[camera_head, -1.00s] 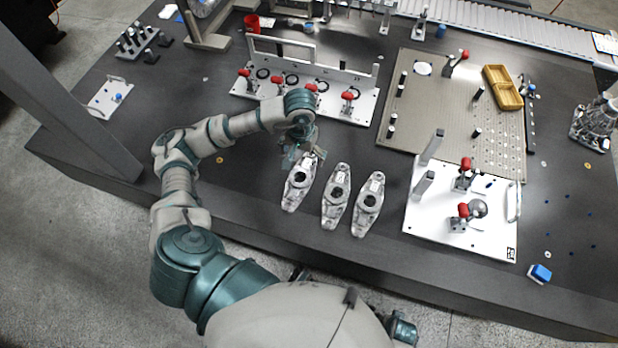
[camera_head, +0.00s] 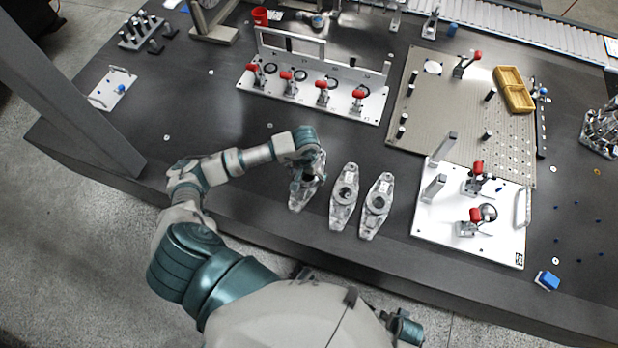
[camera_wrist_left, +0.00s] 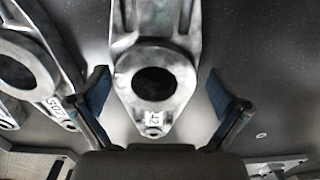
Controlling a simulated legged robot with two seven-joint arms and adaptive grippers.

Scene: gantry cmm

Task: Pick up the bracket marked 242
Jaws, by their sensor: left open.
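Three grey cast brackets lie in a row on the dark table: a left one (camera_head: 301,199), a middle one (camera_head: 342,206) and a right one (camera_head: 374,208). My left gripper (camera_head: 308,172) is over the far end of the left bracket and partly hides it. In the left wrist view my open gripper (camera_wrist_left: 157,92) has one finger on each side of this bracket's ringed end (camera_wrist_left: 175,70), with gaps to both. Its small end tag seems to end in 2; the full number is not clear. A neighbouring bracket (camera_wrist_left: 35,60) shows at left, its tag hard to read. My right gripper is out of view.
A white fixture with red clamps (camera_head: 310,92) stands behind the brackets. A white clamp plate (camera_head: 450,235) lies to their right, with a perforated board (camera_head: 450,110) beyond. The table in front of the brackets is clear.

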